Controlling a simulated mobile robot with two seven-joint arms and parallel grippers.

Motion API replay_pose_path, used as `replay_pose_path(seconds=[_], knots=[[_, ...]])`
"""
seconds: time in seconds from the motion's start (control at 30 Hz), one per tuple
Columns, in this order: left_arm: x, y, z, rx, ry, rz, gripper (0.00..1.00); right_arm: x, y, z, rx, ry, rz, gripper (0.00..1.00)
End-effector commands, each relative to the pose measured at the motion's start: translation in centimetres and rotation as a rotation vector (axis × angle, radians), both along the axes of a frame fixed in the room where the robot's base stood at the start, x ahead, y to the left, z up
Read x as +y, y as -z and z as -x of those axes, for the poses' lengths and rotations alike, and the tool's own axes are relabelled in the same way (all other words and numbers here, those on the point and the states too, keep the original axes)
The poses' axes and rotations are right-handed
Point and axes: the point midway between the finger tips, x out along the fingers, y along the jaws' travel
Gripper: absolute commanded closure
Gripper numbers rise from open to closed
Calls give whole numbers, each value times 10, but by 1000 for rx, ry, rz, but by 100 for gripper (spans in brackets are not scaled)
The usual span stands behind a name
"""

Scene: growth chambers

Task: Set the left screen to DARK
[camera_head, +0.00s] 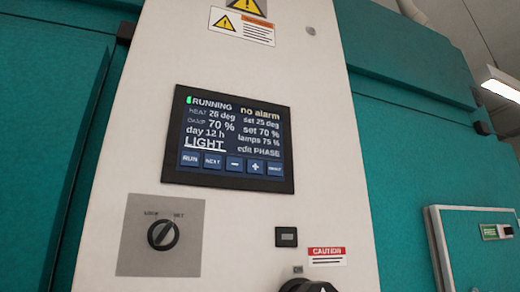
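A screen (232,142) with a black frame is set in a pale upright panel (320,120). It reads RUNNING beside a green mark, "no alarm", heat 26 deg with set 25 deg, damp 70 % with set 70 %, lamps 75 %, day 12 h, and "edit PHASE". The word LIGHT (205,144) is underlined at its lower left. Along its bottom edge is a row of several blue buttons: RUN (190,159), NEXT (212,161), minus (235,164), plus (256,167), and a last one with blurred text (275,169). Neither gripper is in view.
Below the screen is a black rotary knob (163,235) on a grey plate. A small black switch (286,237), a CAUTION label (326,256) and a dark knob (308,286) are to its right. Teal walls flank the panel. A box marked FREE (490,232) is at right.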

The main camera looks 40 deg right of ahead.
Motion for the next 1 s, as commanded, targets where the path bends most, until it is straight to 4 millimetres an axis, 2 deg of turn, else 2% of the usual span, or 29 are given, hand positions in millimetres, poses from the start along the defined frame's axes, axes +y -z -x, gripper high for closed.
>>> replay_pose_path(seconds=[0.33,0.7,1.0], knots=[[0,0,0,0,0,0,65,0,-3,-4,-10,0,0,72],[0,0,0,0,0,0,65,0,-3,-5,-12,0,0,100],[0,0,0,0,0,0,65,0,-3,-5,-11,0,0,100]])
